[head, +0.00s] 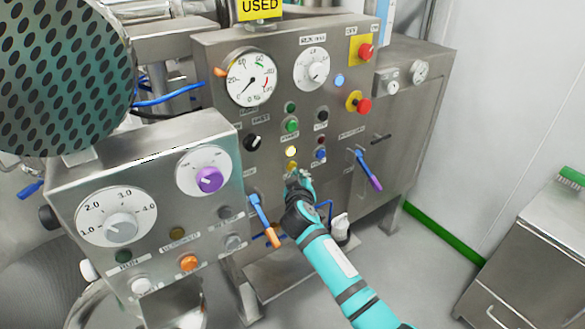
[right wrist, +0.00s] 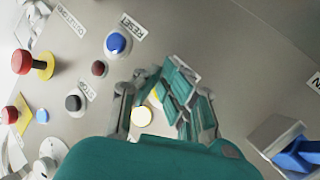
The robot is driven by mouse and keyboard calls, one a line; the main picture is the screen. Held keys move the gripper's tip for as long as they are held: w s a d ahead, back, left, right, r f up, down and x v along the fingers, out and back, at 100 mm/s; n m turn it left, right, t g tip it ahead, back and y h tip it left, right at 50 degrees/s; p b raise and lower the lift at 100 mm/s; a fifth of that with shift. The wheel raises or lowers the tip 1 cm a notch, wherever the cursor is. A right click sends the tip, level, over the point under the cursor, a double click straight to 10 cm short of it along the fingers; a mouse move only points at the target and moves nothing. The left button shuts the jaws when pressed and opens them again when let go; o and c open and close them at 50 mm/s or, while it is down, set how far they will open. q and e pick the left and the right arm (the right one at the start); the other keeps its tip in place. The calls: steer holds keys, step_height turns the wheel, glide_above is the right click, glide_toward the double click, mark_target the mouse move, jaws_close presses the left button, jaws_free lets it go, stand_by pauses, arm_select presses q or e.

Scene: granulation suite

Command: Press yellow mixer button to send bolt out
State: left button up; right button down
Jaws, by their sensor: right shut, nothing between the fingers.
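The steel mixer panel (head: 225,125) stands in the middle of the head view. A lit yellow-white lamp (head: 291,152) is on it, and a yellow button (head: 291,166) sits just below, partly hidden by my right gripper (head: 294,176). My right gripper is shut and empty, its tips at or very near the yellow button; I cannot tell whether they touch. In the right wrist view the gripper (right wrist: 160,78) covers part of the panel, with the lit lamp (right wrist: 142,116) and a bit of yellow showing between its fingers. No bolt can be made out. My left gripper is out of view.
Green buttons (head: 292,126), a blue button (head: 320,155) and red emergency knobs (head: 364,105) are on the same panel. A blue-purple lever (head: 368,170) and a blue-orange lever (head: 264,222) stick out on either side of my right gripper. A nearer control box (head: 85,190) stands left.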

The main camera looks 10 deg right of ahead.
steer(key=shift+w+a+b, duration=0.15)
steer(key=shift+w+b, duration=0.2)
steer(key=shift+w, duration=0.05)
stand_by(0.4)
steer(key=shift+s, duration=0.1)
steer(key=shift+s+d+p, duration=0.25)
steer(key=shift+s+p, duration=0.25)
steer(key=shift+s, duration=0.3)
steer(key=s, duration=0.1)
steer(key=s+d+p, duration=0.1)
steer(key=s, duration=0.1)
steer(key=s+p, duration=0.1)
steer(key=shift+s+d, duration=0.25)
steer(key=shift+d, duration=0.15)
stand_by(1.8)
